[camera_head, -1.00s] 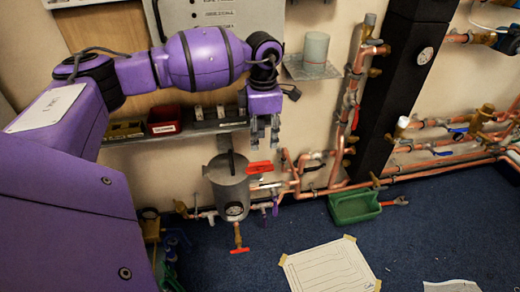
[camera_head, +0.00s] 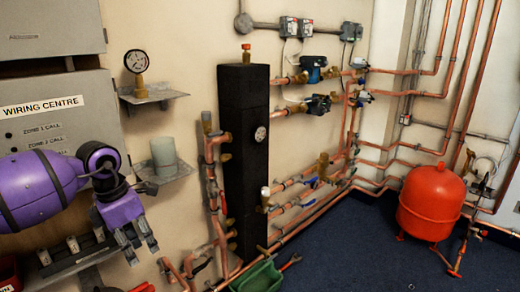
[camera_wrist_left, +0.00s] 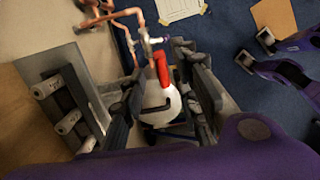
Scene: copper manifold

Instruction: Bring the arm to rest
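My left gripper (camera_head: 138,246) is at the lower left of the head view, at the end of the purple arm, in front of the wall and below the small shelf with a grey cylinder (camera_head: 163,155). Its fingers are apart with nothing held between them. In the left wrist view, the two dark fingers (camera_wrist_left: 165,98) stand apart. A pale pot with a red lever (camera_wrist_left: 162,68) shows between them but farther off, and I see no contact.
Copper pipes (camera_head: 216,190) and a black column (camera_head: 246,150) stand right of the gripper. A gauge (camera_head: 136,61) sits on a shelf above. A green tray (camera_head: 258,278) is on the floor. A red tank (camera_head: 430,203) stands far right; the blue floor (camera_head: 350,250) between is clear.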

